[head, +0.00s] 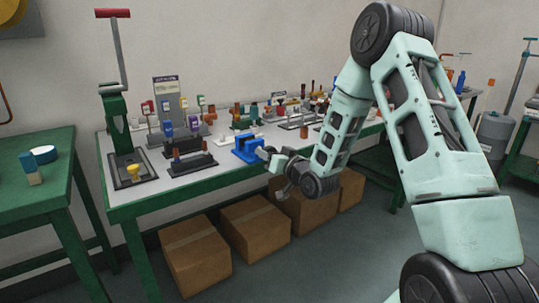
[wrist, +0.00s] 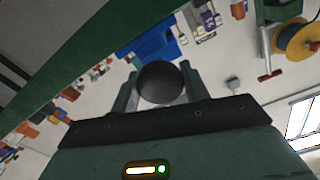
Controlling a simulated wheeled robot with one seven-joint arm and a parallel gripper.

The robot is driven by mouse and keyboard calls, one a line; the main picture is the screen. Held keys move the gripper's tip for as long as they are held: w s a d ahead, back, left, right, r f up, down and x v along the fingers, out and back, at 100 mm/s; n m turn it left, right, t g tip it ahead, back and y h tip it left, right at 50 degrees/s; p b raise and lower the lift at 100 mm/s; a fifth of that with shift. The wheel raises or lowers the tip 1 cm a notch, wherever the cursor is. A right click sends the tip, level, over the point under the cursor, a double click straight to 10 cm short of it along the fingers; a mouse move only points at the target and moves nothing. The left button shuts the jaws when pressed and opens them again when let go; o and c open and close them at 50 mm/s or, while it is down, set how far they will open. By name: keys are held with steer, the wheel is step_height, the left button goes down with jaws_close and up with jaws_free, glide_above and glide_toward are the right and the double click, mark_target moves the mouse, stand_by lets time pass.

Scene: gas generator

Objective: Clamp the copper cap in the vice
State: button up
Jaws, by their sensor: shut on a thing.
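The blue vice (head: 247,147) stands near the front edge of the long workbench; a large blue shape at the top of the wrist view (wrist: 155,45) looks like it. My gripper (head: 268,156) is just right of the vice, at the bench's front edge in the head view. In the wrist view my gripper's fingers (wrist: 160,88) are on either side of a dark round piece (wrist: 160,82), seen end-on. Its copper colour does not show there, so I cannot tell whether it is the copper cap. The gap between vice jaws and piece is too small to judge.
The workbench (head: 140,208) holds racks of small coloured parts and a green press (head: 116,122) at its left end. Cardboard boxes (head: 196,254) stand under it. A second green table (head: 35,190) is at the left. Floor in front is clear.

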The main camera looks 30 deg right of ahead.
steer(key=o, duration=1)
steer(key=shift+s+d+p, duration=0.15)
steer(key=shift+s+p, duration=3.05)
steer(key=shift+s, duration=1.2)
steer(key=shift+s+d+p, duration=0.15)
steer(key=shift+s+p, duration=3.05)
steer(key=shift+s, duration=1.15)
